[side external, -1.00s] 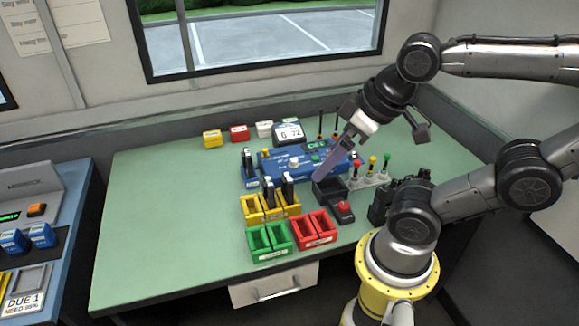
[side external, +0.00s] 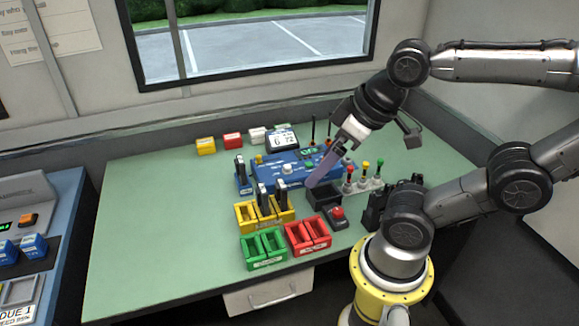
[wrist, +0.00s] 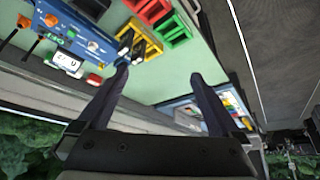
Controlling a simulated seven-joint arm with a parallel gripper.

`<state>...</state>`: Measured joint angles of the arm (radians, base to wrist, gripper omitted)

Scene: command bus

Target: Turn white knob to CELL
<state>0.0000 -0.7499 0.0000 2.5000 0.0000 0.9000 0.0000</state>
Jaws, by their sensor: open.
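The white knob (side external: 288,170) stands on top of the blue console (side external: 265,178), near its middle. Its pointer and the CELL marking are too small to read. The blue console also shows at the upper left of the wrist view (wrist: 82,22). My gripper (side external: 310,185) is open and empty, angled down in front of the console, to the right of the knob and near a black open box. In the wrist view my two fingers (wrist: 160,72) are spread wide with nothing between them.
Yellow (side external: 246,217), green (side external: 264,250) and red (side external: 308,235) bins stand in front of the console. A black box (side external: 323,196) and red-button box (side external: 337,218) are close by the fingers. A rack of coloured-top sticks (side external: 363,183) stands right. The table's left is clear.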

